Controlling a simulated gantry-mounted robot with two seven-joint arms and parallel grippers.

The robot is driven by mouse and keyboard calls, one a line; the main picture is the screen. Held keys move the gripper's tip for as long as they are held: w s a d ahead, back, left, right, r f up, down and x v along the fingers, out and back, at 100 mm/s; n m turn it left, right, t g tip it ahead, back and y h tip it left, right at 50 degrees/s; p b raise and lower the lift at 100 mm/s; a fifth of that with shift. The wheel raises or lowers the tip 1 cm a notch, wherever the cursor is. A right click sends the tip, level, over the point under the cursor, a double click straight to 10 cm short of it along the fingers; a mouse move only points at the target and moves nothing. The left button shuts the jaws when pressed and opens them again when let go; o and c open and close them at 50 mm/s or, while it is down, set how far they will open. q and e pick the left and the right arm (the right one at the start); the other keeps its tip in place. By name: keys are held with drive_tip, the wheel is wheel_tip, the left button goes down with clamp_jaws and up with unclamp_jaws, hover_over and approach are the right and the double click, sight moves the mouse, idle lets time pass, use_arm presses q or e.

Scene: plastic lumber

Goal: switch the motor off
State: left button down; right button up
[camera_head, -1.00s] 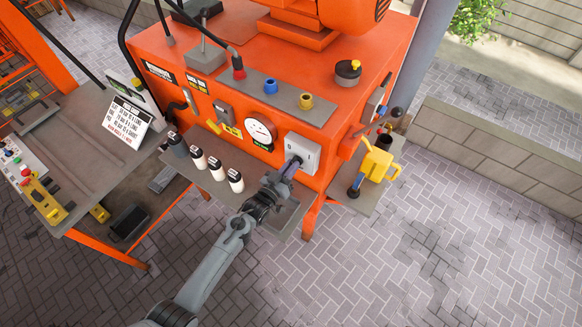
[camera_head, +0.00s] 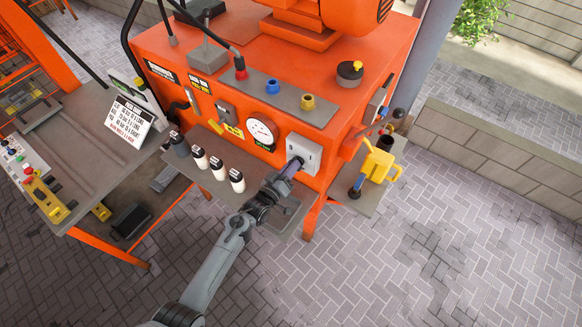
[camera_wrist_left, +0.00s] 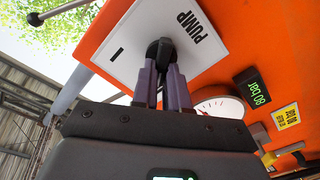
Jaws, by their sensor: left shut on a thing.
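A light grey switch plate (camera_head: 309,150) is on the front of the orange machine. It shows in the left wrist view (camera_wrist_left: 122,62), where it reads PUMP and has an "I" mark. A black knob (camera_wrist_left: 158,49) sits on this plate. My left gripper (camera_head: 290,170) reaches the plate from the front; in the left wrist view its two purple-grey fingers (camera_wrist_left: 161,77) are shut on the knob. The fingers hide part of the knob, so its exact setting is hard to tell. I cannot make out a motor label. My right gripper is not in view.
A round gauge (camera_head: 262,134) is left of the plate; a green display (camera_wrist_left: 261,95) reads 80 bar. Several bottles (camera_head: 217,167) stand on the shelf beside my arm. A yellow can (camera_head: 378,162) stands on the right. A sign (camera_head: 129,121) stands on the left table.

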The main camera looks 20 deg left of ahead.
use_arm(q)
drive_tip(key=c, duration=1.1)
unclamp_jaws()
drive_tip(key=shift+c, duration=0.2)
drive_tip(key=v, duration=1)
drive_tip(key=shift+s, duration=0.4)
drive_tip(key=shift+s, duration=0.1)
